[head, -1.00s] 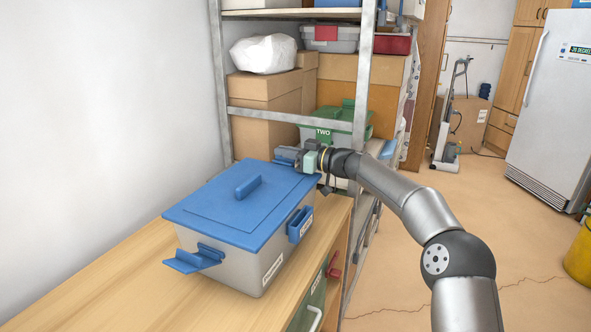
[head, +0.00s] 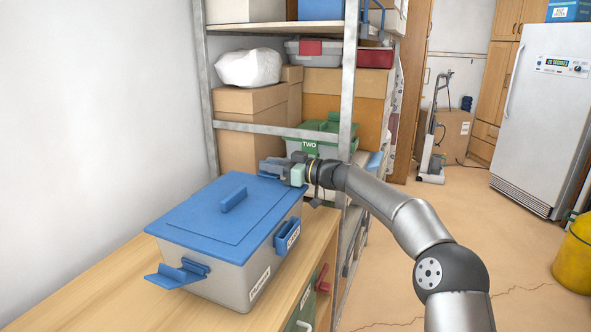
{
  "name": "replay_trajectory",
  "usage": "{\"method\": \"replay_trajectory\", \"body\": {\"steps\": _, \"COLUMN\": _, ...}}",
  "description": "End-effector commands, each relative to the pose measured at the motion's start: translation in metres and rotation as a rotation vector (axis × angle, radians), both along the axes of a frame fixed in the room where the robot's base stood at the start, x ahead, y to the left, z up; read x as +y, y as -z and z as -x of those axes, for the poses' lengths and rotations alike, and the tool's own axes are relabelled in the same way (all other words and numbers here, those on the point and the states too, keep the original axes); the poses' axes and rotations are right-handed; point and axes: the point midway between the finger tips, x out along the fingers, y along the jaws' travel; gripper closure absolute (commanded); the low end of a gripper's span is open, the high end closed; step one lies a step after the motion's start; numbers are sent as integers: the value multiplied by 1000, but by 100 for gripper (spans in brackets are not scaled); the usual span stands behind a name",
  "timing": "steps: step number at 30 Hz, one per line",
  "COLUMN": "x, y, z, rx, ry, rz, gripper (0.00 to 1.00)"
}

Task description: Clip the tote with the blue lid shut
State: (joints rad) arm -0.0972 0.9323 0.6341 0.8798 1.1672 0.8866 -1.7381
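The grey tote (head: 205,272) with the blue lid (head: 195,215) stands on a wooden cabinet top. The lid lies flat on it, with a raised blue handle in its middle. The near-end blue clip (head: 178,273) sticks outward from the wall, unfastened. A blue labelled handle-like part (head: 287,237) is on the right long side. My gripper (head: 266,167) is at the tote's far end, around the level of the lid edge. A bit of blue shows beside its fingers, perhaps the far clip. Whether the fingers touch it or are shut cannot be made out.
A metal shelf rack (head: 347,90) stands just behind, close to my arm, with cardboard boxes (head: 250,125) and a green-lidded tote (head: 318,140). The wooden top (head: 95,290) is clear at the near left. Open floor lies to the right.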

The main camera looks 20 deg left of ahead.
Motion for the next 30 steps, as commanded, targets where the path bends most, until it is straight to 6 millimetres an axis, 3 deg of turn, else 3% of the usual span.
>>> {"method": "replay_trajectory", "body": {"steps": 18, "x": -137, "y": 1, "z": 15, "rx": 0, "ry": 5, "rz": 1, "gripper": 73}}
{"method": "replay_trajectory", "body": {"steps": 24, "x": -161, "y": 0, "z": 18, "rx": 0, "ry": 2, "rz": 1, "gripper": 73}}
{"method": "replay_trajectory", "body": {"steps": 30, "x": -167, "y": 0, "z": 19, "rx": 0, "ry": 1, "rz": 1, "gripper": 73}}
